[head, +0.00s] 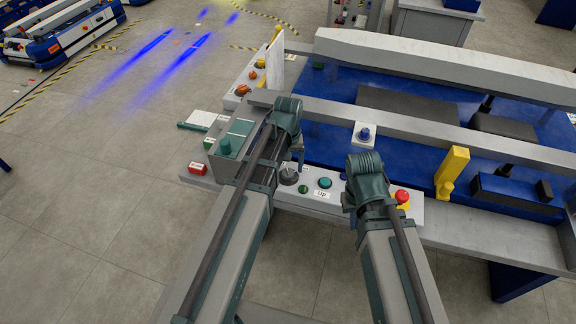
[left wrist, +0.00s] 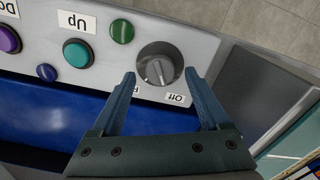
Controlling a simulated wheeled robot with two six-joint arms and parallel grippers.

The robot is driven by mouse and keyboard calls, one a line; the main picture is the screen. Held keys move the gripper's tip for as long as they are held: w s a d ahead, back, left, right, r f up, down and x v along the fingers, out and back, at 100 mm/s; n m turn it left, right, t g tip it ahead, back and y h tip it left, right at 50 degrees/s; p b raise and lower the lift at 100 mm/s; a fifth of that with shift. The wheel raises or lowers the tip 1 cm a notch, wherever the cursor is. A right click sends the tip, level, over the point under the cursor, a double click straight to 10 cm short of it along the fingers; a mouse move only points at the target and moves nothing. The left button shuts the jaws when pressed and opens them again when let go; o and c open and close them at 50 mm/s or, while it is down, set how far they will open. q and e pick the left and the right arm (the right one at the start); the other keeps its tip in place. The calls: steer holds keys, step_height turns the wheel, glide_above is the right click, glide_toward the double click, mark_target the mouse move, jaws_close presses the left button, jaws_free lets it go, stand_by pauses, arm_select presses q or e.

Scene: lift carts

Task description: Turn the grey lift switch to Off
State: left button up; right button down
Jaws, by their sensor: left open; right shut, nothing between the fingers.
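The grey lift switch (left wrist: 159,66) is a round knob with a raised bar on the pale control panel (left wrist: 205,45). In the left wrist view its bar runs nearly up and down, tilted slightly. An "Off" label (left wrist: 175,98) sits beside the knob; a second label is mostly hidden behind a finger. My left gripper (left wrist: 160,76) is open, its fingertips on either side of the knob's near part; contact cannot be told. The switch also shows in the head view (head: 289,175), beside my left gripper (head: 295,155). My right gripper (head: 352,200) is over the panel's right part, its fingertips mostly hidden.
A green button (left wrist: 122,31), a teal "Up" button (left wrist: 77,53) and a purple button (left wrist: 8,39) share the panel. A red emergency button (head: 402,197) is close to my right gripper. A yellow handle (head: 452,172) stands on the blue lift at right.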

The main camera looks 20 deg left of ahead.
mark_target(289, 172)
arm_select(q)
step_height(289, 172, up, 12)
steer(key=p, duration=1.1)
steer(key=shift+r, duration=0.15)
steer(key=s+d+m+y, duration=0.1)
steer(key=s+d+m, duration=0.6)
steer(key=s+d, duration=0.3)
steer(key=s, duration=0.4)
steer(key=shift+s+d, duration=0.2)
